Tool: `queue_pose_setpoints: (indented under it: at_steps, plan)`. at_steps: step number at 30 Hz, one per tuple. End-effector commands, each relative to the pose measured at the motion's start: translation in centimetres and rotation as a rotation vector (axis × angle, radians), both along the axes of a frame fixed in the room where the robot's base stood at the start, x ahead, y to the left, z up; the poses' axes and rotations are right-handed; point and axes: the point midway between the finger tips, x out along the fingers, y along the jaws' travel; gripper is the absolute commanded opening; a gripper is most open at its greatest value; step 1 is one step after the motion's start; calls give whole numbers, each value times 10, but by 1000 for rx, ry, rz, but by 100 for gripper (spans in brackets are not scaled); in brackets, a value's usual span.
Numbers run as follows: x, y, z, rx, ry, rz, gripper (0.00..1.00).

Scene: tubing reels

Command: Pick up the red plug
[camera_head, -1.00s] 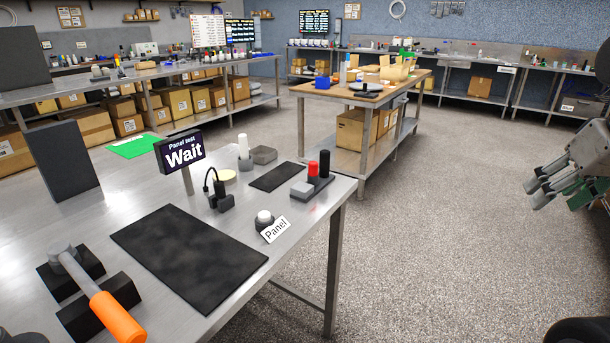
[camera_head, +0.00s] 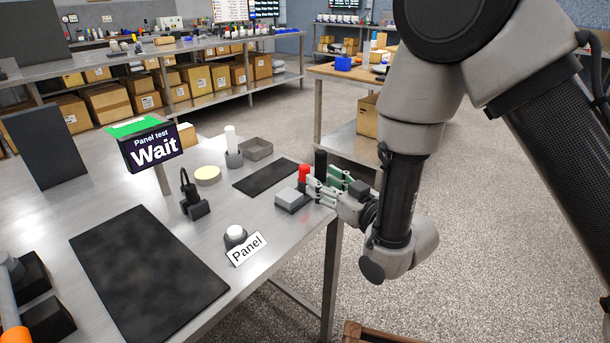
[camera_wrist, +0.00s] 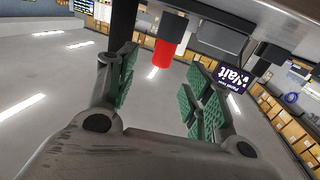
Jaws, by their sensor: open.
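In the wrist view the red plug (camera_wrist: 164,55) shows beyond and between the open green-padded fingers (camera_wrist: 160,98). The gap between the pads looks empty. I cannot tell whether a finger touches either plug.
A sign reading "Panel test Wait" (camera_head: 152,148) stands on the table. Black mats lie flat.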

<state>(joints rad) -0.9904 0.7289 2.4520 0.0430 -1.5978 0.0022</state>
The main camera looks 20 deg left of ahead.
Motion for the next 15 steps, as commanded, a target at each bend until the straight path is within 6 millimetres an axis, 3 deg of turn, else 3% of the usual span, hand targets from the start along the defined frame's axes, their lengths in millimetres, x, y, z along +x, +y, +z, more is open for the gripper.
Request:
queue_pose_setpoints:
  at_steps: [15]
  plan:
    - [37,56,3,11,-9,7,51]
